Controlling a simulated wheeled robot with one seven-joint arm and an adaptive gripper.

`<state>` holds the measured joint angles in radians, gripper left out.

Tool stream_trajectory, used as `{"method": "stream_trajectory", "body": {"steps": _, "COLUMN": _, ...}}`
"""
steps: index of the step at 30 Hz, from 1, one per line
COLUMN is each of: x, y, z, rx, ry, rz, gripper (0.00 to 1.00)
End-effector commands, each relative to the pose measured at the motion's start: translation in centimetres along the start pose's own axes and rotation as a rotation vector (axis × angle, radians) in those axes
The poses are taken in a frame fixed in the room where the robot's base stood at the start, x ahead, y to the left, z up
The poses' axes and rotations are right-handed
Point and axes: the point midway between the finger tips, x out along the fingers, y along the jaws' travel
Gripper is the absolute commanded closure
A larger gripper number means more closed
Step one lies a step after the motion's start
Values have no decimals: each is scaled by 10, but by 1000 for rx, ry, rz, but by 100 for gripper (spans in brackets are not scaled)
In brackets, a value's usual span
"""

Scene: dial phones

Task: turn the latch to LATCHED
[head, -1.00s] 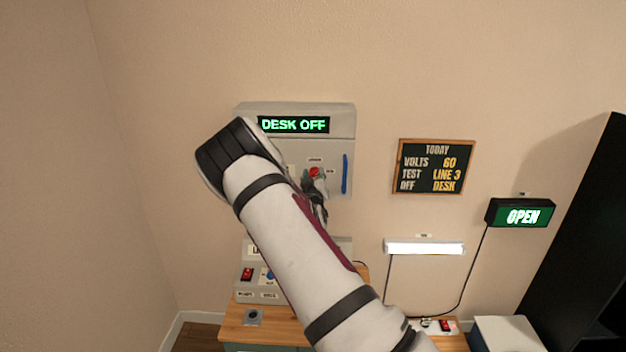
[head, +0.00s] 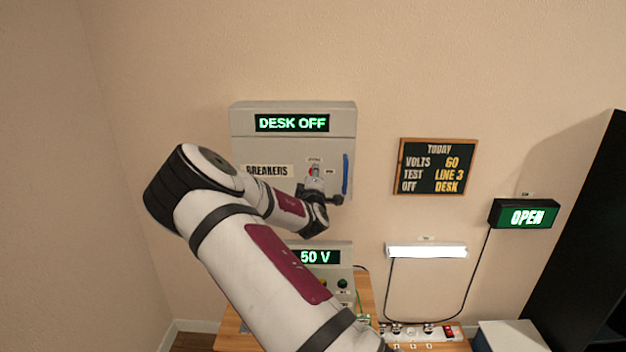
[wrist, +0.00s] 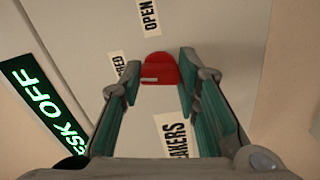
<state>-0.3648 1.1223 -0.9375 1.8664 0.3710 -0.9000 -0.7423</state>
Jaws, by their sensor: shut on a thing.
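The latch is a red knob (wrist: 160,68) on the grey breaker cabinet door (head: 270,150). In the wrist view it sits between my two fingertips, with a short pale mark on its lower left. A label ending in "HED" (wrist: 117,65) is left of it and an "OPEN" label (wrist: 148,14) is above it. In the head view only a bit of red shows past my gripper (head: 315,178). My gripper is shut on the latch knob. I cannot tell exactly which label the knob points to.
A blue handle (head: 346,175) stands at the door's right edge. The display (head: 292,123) above reads DESK OFF. A unit below shows 50 V (head: 316,257). A chalkboard (head: 436,166), a lit lamp (head: 426,251) and an OPEN sign (head: 525,215) are to the right.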

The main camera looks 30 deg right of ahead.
Motion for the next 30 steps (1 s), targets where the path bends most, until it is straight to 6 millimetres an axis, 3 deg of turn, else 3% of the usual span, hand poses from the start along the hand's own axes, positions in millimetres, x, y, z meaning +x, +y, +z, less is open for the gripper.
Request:
{"method": "stream_trajectory", "body": {"steps": 12, "x": 0, "y": -1, "z": -1, "rx": -195, "ry": 2, "rz": 0, "gripper": 98}}
{"method": "stream_trajectory", "body": {"steps": 29, "x": 0, "y": -1, "z": -1, "rx": -223, "ry": 2, "rz": -2, "gripper": 98}}
{"method": "stream_trajectory", "body": {"steps": 30, "x": 0, "y": -1, "z": -1, "rx": -222, "ry": 2, "rz": -2, "gripper": 66}}
